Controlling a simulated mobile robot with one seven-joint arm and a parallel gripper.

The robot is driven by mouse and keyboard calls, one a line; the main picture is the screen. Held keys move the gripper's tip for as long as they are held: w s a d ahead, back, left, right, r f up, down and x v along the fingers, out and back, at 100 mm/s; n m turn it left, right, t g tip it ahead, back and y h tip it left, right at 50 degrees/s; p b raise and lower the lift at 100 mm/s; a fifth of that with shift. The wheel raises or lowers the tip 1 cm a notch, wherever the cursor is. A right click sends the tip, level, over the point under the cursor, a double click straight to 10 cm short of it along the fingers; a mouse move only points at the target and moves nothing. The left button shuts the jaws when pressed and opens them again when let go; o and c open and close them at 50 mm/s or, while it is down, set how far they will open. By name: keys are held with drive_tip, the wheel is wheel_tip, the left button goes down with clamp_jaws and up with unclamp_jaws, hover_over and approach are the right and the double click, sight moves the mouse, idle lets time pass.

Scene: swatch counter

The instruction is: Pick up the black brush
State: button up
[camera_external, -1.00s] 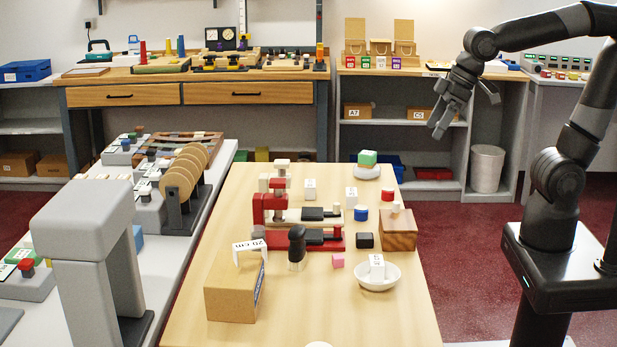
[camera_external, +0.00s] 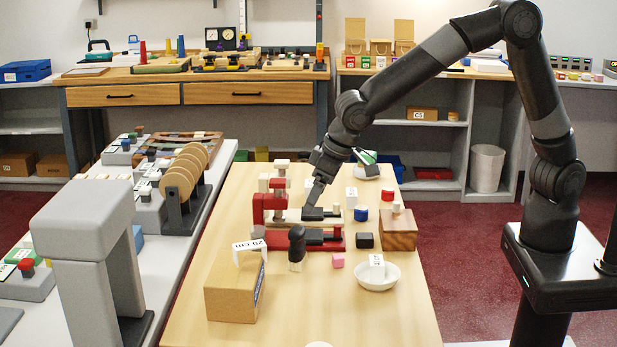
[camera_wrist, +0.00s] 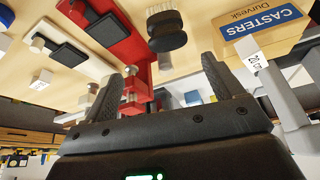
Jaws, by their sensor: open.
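The black brush (camera_external: 297,240) stands upright on the wooden table, in front of the red stand. Its dark rounded end is on top and its pale bristles are at the bottom. In the wrist view the brush (camera_wrist: 166,38) is at the top middle, beyond and roughly between the two fingers.
A cardboard box (camera_external: 230,298) is left of the brush.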

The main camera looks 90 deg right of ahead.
sight(298, 229)
drive_tip(key=x, duration=0.7)
drive_tip(key=shift+w+a+r, duration=0.1)
drive_tip(key=shift+w+a, duration=0.15)
drive_tip(key=shift+a, duration=0.1)
drive_tip(key=shift+a+x, duration=0.15)
drive_tip(key=shift+x, duration=1.2)
drive_tip(key=shift+a+x, duration=0.2)
drive_tip(key=shift+x, duration=1.15)
drive_tip(key=shift+c, duration=0.5)
drive_tip(key=c, duration=1)
drive_tip(key=shift+o, duration=0.2)
